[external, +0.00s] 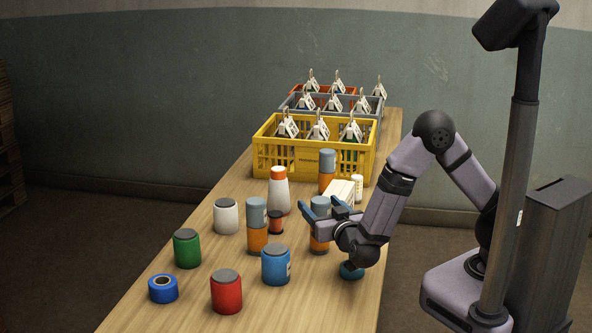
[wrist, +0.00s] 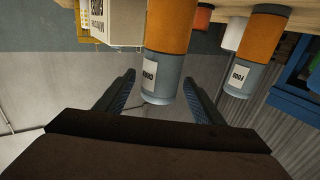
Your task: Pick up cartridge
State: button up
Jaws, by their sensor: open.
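Three orange cartridges with blue-grey upper parts stand upright on the table. One cartridge (external: 319,237) is right at my gripper (external: 323,209), partly hidden by it. In the upside-down wrist view, a cartridge (wrist: 167,40) with a white label reaches between the two fingertips (wrist: 158,80). The fingers are open, one on each side of its grey end, with gaps visible. A second cartridge (external: 257,228) stands to the left, and a third (external: 327,172) stands farther back near the yellow crate. Another cartridge (wrist: 259,45) shows at right in the wrist view.
A white box (external: 341,190) stands close behind my gripper; a white-orange bottle (external: 278,192) is farther left. Blue (external: 276,265), red (external: 227,292) and green (external: 187,249) jars and blue tape (external: 163,289) are nearer. A yellow crate (external: 285,161) holds sacks behind.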

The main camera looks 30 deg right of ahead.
jog(key=shift+p+x, duration=0.3)
jog(key=shift+x, duration=1.8)
jog(key=shift+f, duration=0.1)
grip_shut()
